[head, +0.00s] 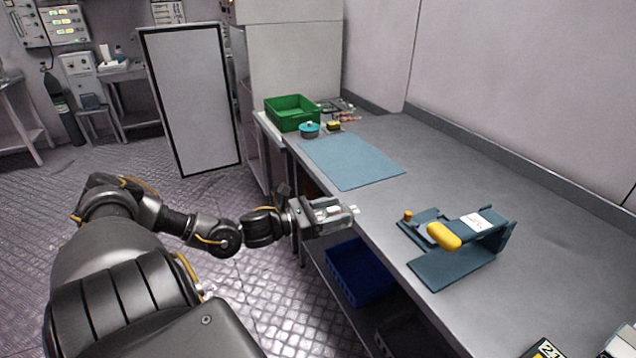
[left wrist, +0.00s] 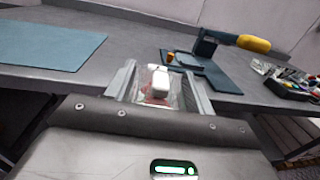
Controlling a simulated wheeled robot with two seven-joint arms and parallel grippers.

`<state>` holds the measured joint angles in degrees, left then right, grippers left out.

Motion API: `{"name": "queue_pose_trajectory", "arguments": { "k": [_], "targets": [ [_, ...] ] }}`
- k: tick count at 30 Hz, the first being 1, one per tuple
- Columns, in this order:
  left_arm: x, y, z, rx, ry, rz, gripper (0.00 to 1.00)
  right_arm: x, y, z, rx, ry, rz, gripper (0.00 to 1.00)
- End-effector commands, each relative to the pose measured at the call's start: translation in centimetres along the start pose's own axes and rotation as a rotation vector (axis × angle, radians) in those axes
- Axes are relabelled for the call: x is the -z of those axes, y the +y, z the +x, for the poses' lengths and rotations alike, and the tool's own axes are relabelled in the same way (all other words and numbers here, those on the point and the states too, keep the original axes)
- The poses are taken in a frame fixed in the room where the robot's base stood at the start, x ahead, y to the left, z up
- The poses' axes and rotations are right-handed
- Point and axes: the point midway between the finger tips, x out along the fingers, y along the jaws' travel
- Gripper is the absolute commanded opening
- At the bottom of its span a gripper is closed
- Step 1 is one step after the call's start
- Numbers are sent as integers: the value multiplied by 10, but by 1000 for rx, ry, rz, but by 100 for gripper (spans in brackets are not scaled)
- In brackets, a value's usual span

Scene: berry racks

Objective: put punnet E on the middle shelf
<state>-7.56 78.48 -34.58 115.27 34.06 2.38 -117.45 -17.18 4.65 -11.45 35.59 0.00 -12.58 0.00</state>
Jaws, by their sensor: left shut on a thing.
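My left gripper (head: 335,215) is over the near edge of the grey table, with its arm coming in from the left. In the left wrist view its two fingers (left wrist: 156,88) are shut on a small, clear punnet (left wrist: 160,98) with a white top part and something reddish inside. In the head view the punnet is mostly hidden between the fingers. I cannot read a letter on it. No middle shelf can be made out for certain. My right gripper is not in view.
The grey table (head: 440,190) runs along the wall. On it are a green crate (head: 292,124), a blue mat (head: 352,161) and a dark blue press with a yellow handle (head: 444,236). A blue crate (head: 350,275) stands below the table. A framed panel (head: 192,100) stands at the back left.

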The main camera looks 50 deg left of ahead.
Motion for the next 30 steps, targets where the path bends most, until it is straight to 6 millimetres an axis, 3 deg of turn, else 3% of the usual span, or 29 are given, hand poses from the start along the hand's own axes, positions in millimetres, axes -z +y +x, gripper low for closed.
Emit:
{"name": "queue_pose_trajectory", "arguments": {
  "k": [3, 6, 9, 12, 17, 30],
  "targets": [
    [22, -51, 10, 62, -7, -16, 29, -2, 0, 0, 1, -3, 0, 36],
    [32, -104, 19, 124, -13, -17, 29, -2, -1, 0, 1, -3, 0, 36],
    [30, -151, 26, 166, -14, -11, 29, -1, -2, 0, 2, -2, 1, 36],
    [22, -184, 30, 179, -12, -7, 29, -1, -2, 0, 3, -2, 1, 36],
    [5, -211, 34, 153, -9, -3, 29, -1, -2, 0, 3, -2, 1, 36],
    [6, -216, 35, 115, 1, 1, 29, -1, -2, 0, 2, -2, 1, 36]
  ]
}}
